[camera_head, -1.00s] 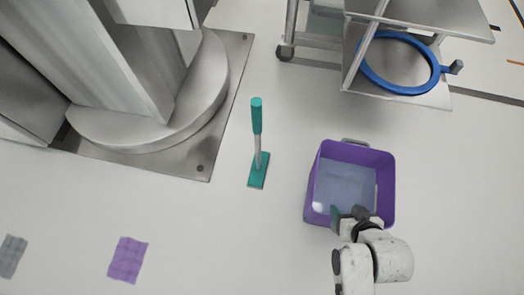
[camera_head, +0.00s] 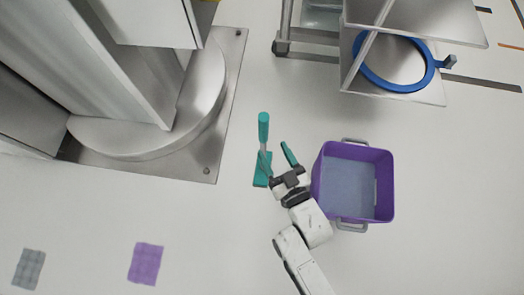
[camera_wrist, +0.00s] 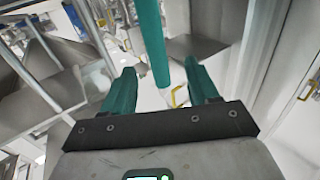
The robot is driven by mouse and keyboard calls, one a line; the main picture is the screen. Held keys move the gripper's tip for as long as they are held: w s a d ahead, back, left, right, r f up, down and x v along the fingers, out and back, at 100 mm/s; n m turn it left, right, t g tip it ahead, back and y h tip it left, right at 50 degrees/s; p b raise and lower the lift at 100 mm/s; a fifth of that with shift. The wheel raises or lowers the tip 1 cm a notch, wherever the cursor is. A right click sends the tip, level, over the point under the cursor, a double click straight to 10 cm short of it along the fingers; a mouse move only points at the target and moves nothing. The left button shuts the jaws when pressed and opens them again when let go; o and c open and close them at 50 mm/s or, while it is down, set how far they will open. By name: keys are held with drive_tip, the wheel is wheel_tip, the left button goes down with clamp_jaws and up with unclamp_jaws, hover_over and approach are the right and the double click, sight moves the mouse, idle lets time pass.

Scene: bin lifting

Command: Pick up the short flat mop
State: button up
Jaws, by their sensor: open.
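The short flat mop (camera_head: 263,128) stands upright on the floor in the head view, with a teal handle, a grey lower shaft and a flat teal base. My gripper (camera_head: 276,152) is open, its teal fingers spread, just right of and partly over the mop. In the wrist view the teal mop handle (camera_wrist: 152,40) rises between the two open fingers of my gripper (camera_wrist: 163,85). Whether a finger touches the handle I cannot tell. The lower part of the mop is partly hidden by my gripper in the head view.
A purple bin (camera_head: 385,183) with grey handles stands close right of my gripper. A steel machine base (camera_head: 205,130) is at left, and a metal cart (camera_head: 410,85) with a blue ring (camera_head: 375,80) is at upper right. Grey (camera_head: 29,268) and purple (camera_head: 146,263) cloths lie lower left.

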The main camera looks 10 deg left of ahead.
sight(266, 133)
drive_tip(key=x, duration=0.3)
drive_tip(key=shift+w+a+f+b, duration=0.1)
drive_tip(key=shift+w+b, duration=0.1)
drive_tip(key=shift+b, duration=0.1)
drive_tip(key=shift+d+b+x, duration=0.15)
drive_tip(key=shift+b+x, duration=0.4)
drive_tip(key=shift+x, duration=0.8)
drive_tip(key=shift+d+b+x, duration=0.1)
drive_tip(key=shift+b+x, duration=0.45)
drive_tip(key=shift+x, duration=0.8)
drive_tip(key=shift+w+f, duration=0.15)
drive_tip(key=c, duration=1)
